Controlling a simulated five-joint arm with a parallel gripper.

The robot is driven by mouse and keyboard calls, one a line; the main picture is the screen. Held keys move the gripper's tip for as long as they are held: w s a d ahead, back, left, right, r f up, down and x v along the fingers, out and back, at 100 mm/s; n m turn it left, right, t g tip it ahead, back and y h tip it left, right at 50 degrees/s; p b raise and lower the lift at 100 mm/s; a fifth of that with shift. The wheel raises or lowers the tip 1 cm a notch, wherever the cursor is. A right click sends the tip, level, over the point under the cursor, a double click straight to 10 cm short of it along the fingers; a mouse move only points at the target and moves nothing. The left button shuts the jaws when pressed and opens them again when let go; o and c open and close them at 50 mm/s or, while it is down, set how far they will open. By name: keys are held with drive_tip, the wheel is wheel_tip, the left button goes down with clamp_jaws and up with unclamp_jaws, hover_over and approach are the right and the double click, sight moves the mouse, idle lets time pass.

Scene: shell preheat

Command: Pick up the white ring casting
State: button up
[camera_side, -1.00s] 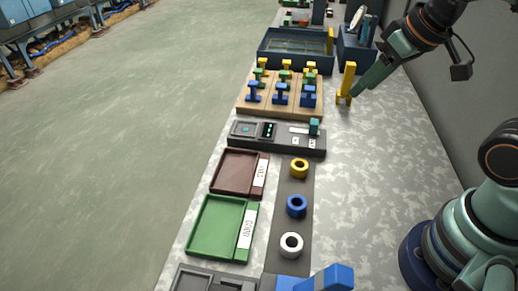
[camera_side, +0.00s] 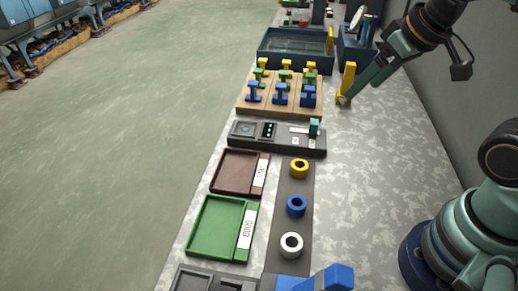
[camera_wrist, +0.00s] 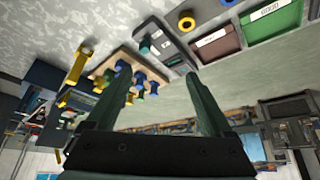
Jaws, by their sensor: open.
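The white ring casting (camera_side: 291,245) lies on a dark strip at the near end of the bench in the side view, beside the green tray. It is the nearest of three rings in a row. My gripper (camera_side: 360,88) is far from it, at the upper right of the bench near a yellow upright piece. The wrist view shows my gripper (camera_wrist: 157,75) open, with nothing between its two green fingers. The white ring does not show in the wrist view.
A blue ring (camera_side: 297,206) and a yellow ring (camera_side: 299,168) share the strip (camera_side: 284,226). Left are the green tray (camera_side: 194,236) and brown tray (camera_side: 216,176). Farther back are a control panel (camera_side: 250,137), wooden rack (camera_side: 273,108) and yellow upright piece (camera_side: 347,78). Bench right is clear.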

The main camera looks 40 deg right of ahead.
drive_tip(key=s+a+f+n+g+y, duration=0.1)
drive_tip(key=a+f+n+g, duration=0.1)
drive_tip(key=a+f+n, duration=0.3)
drive_tip(key=a+f+n+g, duration=0.1)
drive_tip(key=a+n, duration=0.2)
drive_tip(key=a, duration=0.5)
drive_tip(key=n+g+h, duration=0.1)
drive_tip(key=n+g, duration=0.2)
drive_tip(key=n, duration=0.3)
hover_over(292, 240)
drive_tip(key=s, duration=0.1)
wheel_tip(292, 240, down, 6)
drive_tip(key=shift+n, duration=0.3)
drive_tip(key=shift+a+f, duration=0.15)
drive_tip(key=shift+f, duration=1.8)
drive_tip(key=shift+a+f, duration=0.15)
drive_tip(key=shift+f, duration=1.85)
drive_tip(key=shift+a+f, duration=0.15)
drive_tip(key=shift+f, duration=1.8)
clamp_jaws()
